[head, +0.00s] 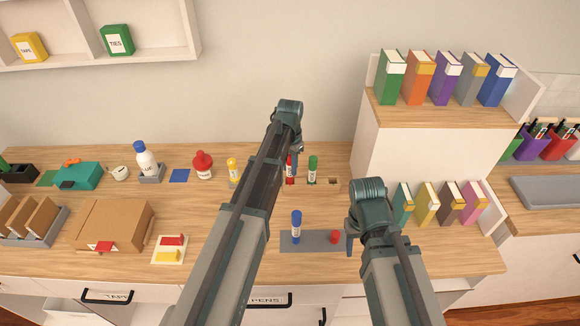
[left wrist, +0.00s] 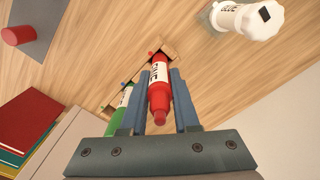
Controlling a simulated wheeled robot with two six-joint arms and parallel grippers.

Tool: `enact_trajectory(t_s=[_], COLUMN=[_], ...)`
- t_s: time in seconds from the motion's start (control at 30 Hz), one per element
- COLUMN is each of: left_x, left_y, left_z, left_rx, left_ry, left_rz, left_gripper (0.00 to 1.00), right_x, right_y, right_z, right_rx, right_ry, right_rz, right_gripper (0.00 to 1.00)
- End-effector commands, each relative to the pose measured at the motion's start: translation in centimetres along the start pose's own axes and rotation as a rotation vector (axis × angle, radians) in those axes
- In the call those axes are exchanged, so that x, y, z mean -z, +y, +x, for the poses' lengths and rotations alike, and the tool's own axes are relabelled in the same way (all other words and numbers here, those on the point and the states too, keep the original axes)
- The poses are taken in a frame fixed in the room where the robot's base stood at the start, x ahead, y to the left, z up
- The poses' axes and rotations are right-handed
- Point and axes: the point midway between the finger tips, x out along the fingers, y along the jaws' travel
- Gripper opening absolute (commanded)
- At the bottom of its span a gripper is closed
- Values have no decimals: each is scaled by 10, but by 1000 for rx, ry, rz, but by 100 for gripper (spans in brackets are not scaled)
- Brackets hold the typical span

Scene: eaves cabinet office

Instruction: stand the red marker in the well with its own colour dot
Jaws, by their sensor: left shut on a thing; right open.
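The red marker (left wrist: 159,84) is upright between the closed fingers of my left gripper (left wrist: 160,112). In the head view the marker (head: 290,172) is partly hidden by that gripper (head: 294,168). Its lower end is at the wooden well block (head: 334,184), close to a red dot (left wrist: 150,54); I cannot tell whether it is seated in the well. The green marker (head: 312,168) stands upright at the block, right of the red one, and shows in the left wrist view (left wrist: 122,112). My right gripper (head: 350,244) is open and empty, right of the grey mat.
The grey mat (head: 316,246) bears an upright blue marker (head: 296,226) and a short red cylinder (head: 334,237). A red bottle (head: 202,165) stands further left. The raised shelf unit (head: 430,135) is at right.

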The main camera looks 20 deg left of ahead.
Motion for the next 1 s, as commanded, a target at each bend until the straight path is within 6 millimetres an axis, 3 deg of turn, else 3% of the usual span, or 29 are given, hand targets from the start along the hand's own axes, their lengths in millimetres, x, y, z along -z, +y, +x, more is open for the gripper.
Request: enact_trajectory(t_s=[1.0], left_x=[0], left_y=[0], left_z=[26], left_rx=[0], left_ry=[0], left_rz=[0], left_gripper=[0], right_x=[2], right_y=[-2], right_z=[25], right_rx=[0], right_ry=[0], right_rz=[0], right_gripper=[50])
